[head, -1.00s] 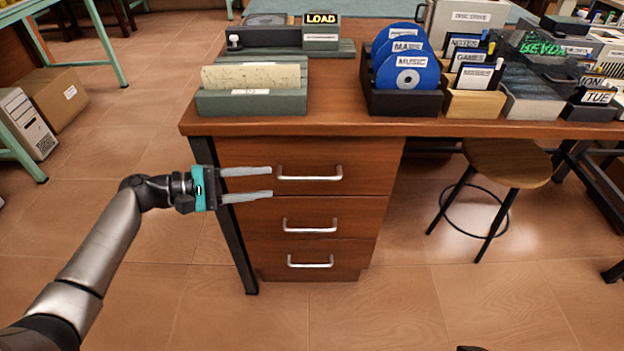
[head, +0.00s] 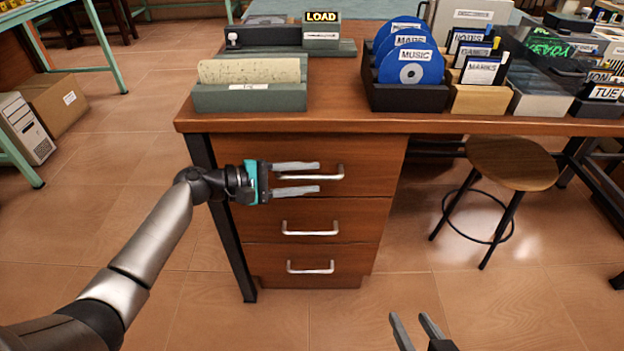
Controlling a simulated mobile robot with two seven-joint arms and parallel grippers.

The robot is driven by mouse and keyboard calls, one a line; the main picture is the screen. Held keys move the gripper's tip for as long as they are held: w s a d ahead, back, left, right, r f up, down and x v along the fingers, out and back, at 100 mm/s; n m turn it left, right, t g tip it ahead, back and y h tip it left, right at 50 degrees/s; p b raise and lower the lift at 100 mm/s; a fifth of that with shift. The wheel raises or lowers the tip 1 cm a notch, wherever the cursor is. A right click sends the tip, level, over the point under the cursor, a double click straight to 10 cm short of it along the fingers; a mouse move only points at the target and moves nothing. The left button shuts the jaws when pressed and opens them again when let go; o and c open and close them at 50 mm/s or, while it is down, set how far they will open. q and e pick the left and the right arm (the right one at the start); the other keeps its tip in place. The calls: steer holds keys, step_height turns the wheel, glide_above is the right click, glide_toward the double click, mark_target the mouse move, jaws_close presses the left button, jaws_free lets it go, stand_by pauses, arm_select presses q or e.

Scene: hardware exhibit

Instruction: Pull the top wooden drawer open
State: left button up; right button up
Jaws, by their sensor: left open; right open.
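The top wooden drawer (head: 372,165) is the uppermost of three in the desk's left pedestal, and its front looks flush with the pedestal. Its silver bar handle (head: 338,173) is partly hidden behind my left gripper. My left gripper (head: 319,178) is open in front of the top drawer, fingers pointing right, one above the other. The fingers overlap the handle in the picture; I cannot tell whether they touch it. My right gripper (head: 408,320) is open and empty at the bottom edge, low over the floor, only its fingers showing well.
The middle drawer (head: 262,220) and bottom drawer (head: 348,264) look shut below. A desk leg (head: 222,220) stands left of the pedestal. A round wooden stool (head: 511,165) stands to the right. Disc and card holders crowd the desktop (head: 335,110). The floor in front is clear.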

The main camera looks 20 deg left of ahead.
arm_select(q)
steer(key=shift+x, duration=0.8)
steer(key=shift+c, duration=0.3)
jaws_close()
stand_by(0.8)
